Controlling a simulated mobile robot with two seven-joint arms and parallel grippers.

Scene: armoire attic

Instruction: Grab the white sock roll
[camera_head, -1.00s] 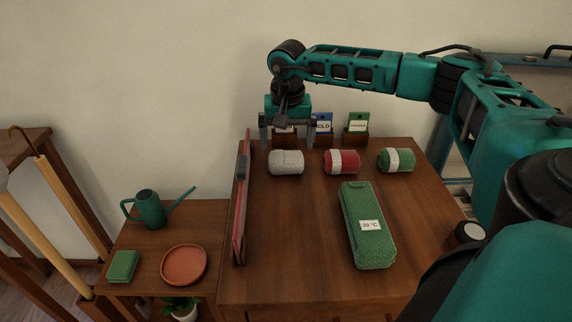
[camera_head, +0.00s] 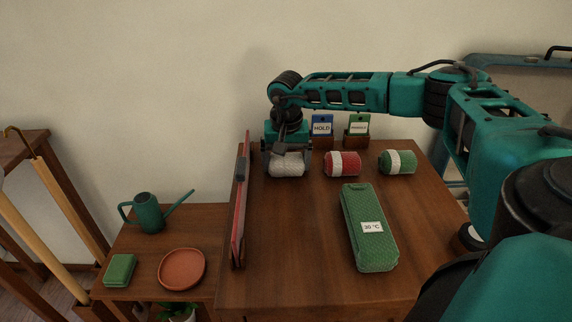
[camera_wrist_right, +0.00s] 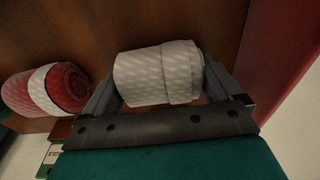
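The white sock roll (camera_head: 287,165) lies on its side on the brown dresser top, the leftmost of three rolls. In the right wrist view the white roll (camera_wrist_right: 155,75) sits between the two fingers. My right gripper (camera_head: 287,162) is lowered over it from behind, one finger beside each end. The gripper (camera_wrist_right: 162,85) looks open, with the fingers very close to the roll's ends; whether they touch is hard to tell. My left gripper is not in view.
A red-and-white roll (camera_head: 342,164) and a green-and-white roll (camera_head: 398,162) lie to the right. A red upright panel (camera_head: 240,205) stands close on the left. A green case (camera_head: 368,228) lies in front. Small card holders (camera_head: 322,140) stand behind. The dresser's front left is clear.

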